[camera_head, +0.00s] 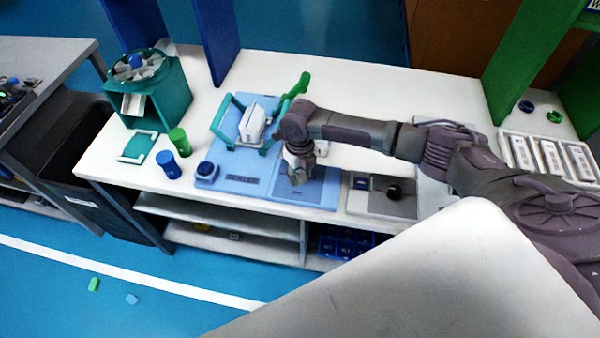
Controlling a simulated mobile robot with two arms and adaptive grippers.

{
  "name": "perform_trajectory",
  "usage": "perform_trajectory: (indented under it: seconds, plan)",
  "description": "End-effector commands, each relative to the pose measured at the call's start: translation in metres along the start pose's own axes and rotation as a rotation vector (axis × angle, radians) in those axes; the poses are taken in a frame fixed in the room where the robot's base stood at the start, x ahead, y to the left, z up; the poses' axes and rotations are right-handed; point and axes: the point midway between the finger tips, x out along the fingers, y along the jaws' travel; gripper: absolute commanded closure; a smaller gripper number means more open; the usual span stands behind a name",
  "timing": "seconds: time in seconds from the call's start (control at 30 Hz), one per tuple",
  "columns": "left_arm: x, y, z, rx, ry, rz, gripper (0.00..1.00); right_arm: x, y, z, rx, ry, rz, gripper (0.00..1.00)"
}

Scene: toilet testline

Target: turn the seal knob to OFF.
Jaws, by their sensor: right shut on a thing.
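My right gripper (297,177) reaches in from the right and points down at the right part of the light blue fixture (240,186) on the white bench. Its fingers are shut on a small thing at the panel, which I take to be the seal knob. The fingers hide it, so its pointing direction and any OFF mark cannot be read. A black knob (394,191) sits on a grey panel to the right, apart from the gripper. My left gripper is not in view.
The fixture holds a white part (252,123) between teal-green handles, and a blue button (206,169) at its front left corner. Blue (168,164) and green (180,142) cylinders stand left of it. A teal bin (150,90) stands behind them. White trays (550,155) lie far right.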

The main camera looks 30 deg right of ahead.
Motion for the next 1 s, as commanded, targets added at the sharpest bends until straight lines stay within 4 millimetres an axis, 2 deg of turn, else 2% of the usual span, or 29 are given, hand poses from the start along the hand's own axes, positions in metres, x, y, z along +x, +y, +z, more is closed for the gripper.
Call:
perform_trajectory:
  seconds: [0.1, 0.13, 0.27, 0.53, 0.67, 0.77, 1.0]
  plan:
    - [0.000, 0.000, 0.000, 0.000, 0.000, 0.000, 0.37, -0.001, 0.000, 0.001, 0.000, -0.002, 0.000, 0.97]
    - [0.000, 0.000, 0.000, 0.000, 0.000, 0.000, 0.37, -0.001, 0.000, 0.001, 0.000, -0.002, 0.000, 0.57]
    - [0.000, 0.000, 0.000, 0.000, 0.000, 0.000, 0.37, -0.001, 0.000, 0.001, 0.000, -0.002, 0.000, 0.37]
    - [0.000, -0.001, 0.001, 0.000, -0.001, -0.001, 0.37, -0.001, 0.000, 0.000, 0.001, -0.001, 0.000, 0.37]
    - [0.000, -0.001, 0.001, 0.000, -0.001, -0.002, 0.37, -0.008, 0.000, 0.001, 0.001, -0.003, 0.000, 0.37]
    - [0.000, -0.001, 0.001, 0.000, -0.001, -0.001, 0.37, -0.023, -0.001, 0.002, 0.000, -0.005, 0.000, 0.37]
    - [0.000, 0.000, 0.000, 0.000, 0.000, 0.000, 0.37, -0.074, -0.001, 0.002, -0.001, -0.007, 0.000, 0.37]
